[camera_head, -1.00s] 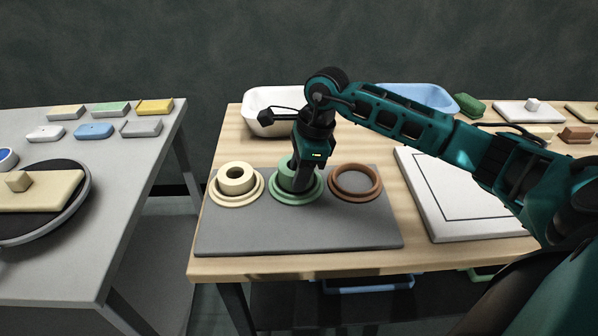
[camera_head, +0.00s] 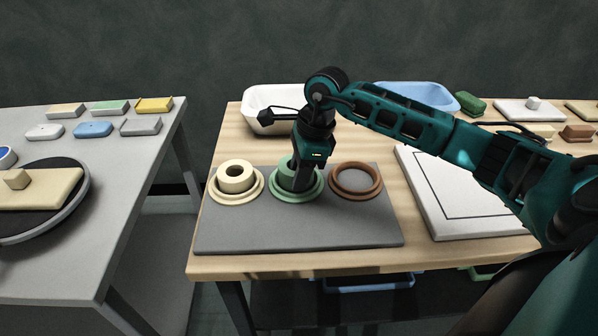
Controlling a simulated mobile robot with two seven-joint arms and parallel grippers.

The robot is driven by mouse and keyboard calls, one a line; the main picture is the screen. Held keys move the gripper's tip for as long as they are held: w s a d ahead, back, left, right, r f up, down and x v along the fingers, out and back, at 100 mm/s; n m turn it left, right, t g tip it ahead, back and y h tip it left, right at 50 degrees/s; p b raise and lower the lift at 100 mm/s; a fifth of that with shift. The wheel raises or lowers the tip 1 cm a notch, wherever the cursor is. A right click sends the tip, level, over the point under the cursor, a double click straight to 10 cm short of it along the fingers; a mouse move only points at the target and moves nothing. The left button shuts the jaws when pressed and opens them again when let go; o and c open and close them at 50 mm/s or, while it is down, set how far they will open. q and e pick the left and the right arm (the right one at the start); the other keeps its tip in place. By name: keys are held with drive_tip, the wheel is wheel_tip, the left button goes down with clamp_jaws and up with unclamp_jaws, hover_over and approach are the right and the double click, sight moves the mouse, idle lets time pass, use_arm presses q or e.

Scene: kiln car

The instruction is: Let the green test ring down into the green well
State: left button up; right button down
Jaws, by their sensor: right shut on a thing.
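The green well (camera_head: 282,197) is a round, low-rimmed dish in the middle of three on a grey mat. The green test ring (camera_head: 285,171) is at the well, mostly behind my right gripper. My right gripper (camera_head: 300,187) points down and is shut on the ring. The ring's lower edge is hidden, so I cannot tell whether it touches the well's floor. My left gripper is not in view.
On the grey mat (camera_head: 300,232), a cream well (camera_head: 220,196) with a cream ring (camera_head: 235,180) stands left and an empty brown well (camera_head: 372,191) right. A white tub (camera_head: 262,98) and a blue tub (camera_head: 430,95) stand behind. A white board (camera_head: 470,225) lies right.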

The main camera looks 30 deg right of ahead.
drive_tip(key=c, duration=0.8)
unclamp_jaws()
drive_tip(key=shift+v, duration=0.8)
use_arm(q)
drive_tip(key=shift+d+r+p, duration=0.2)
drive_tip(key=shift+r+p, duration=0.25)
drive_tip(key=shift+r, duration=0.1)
use_arm(e)
drive_tip(key=v, duration=1.1)
drive_tip(key=shift+r, duration=0.2)
